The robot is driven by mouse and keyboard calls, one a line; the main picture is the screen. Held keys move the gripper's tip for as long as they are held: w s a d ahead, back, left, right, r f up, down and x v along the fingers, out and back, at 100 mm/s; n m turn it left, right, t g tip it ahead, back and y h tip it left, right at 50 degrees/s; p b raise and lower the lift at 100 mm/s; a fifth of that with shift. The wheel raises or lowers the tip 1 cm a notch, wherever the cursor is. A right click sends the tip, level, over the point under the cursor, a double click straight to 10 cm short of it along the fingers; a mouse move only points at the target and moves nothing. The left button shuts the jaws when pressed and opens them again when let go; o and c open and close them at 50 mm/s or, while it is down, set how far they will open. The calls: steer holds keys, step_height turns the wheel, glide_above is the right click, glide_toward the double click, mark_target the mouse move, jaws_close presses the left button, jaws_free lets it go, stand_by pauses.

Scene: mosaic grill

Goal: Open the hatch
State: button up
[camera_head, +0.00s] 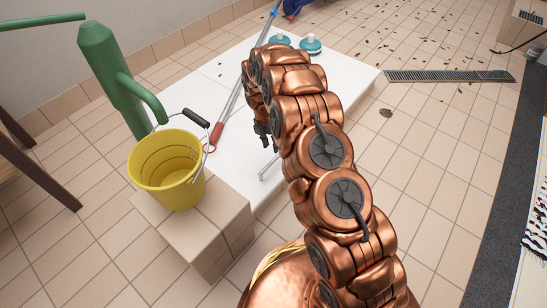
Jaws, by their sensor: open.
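A large white flat panel (208,92), which looks like the hatch, lies in the tiled floor area behind the yellow bucket. A small metal bar handle (268,169) stands near its front edge. My copper arm reaches up and curls over the panel. My gripper (266,140) hangs down from the arm's end, a little above and behind the handle in the picture. It is small and dark here, seems empty, and appears apart from the handle. My arm hides the right middle part of the panel.
A yellow bucket (158,181) stands on a tiled block (213,235) under a green pump (112,80). A long pole with a red grip (216,134) lies across the panel. Two teal-capped bottles (311,47) stand at its back.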

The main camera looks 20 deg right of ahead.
mark_target(274, 159)
steer(key=f, duration=0.2)
steer(key=f+b, duration=0.1)
steer(key=f, duration=0.1)
steer(key=s+f+b, duration=0.1)
steer(key=f, duration=0.1)
steer(key=shift+d+f, duration=0.2)
steer(key=shift+d, duration=0.15)
jaws_close()
stand_by(0.3)
